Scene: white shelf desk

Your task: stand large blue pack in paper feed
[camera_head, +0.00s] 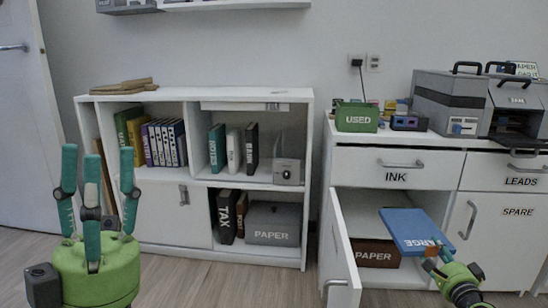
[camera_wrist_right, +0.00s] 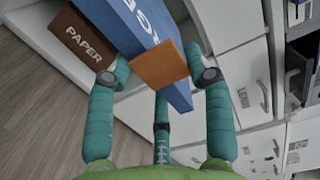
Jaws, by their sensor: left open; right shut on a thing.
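The large blue pack (camera_head: 412,230), with white lettering partly hidden, is tilted in front of the open lower compartment under the INK drawer. My right gripper (camera_head: 440,262) is shut on its near end. In the right wrist view the blue pack (camera_wrist_right: 150,30) lies between the fingers of my right gripper (camera_wrist_right: 155,65), with an orange-brown patch (camera_wrist_right: 160,64) at its near end. My left gripper (camera_head: 97,160) is open and empty at the lower left, far from the pack. I cannot pick out the paper feed for certain; grey machines (camera_head: 450,100) stand on the right cabinet top.
A brown PAPER box (camera_head: 375,253) sits in the open compartment, behind and below the pack. The open cabinet door (camera_head: 340,250) stands out to the left. A green USED bin (camera_head: 357,117) is on the cabinet top. The left shelf (camera_head: 150,208) holds books and a grey PAPER box (camera_head: 272,224).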

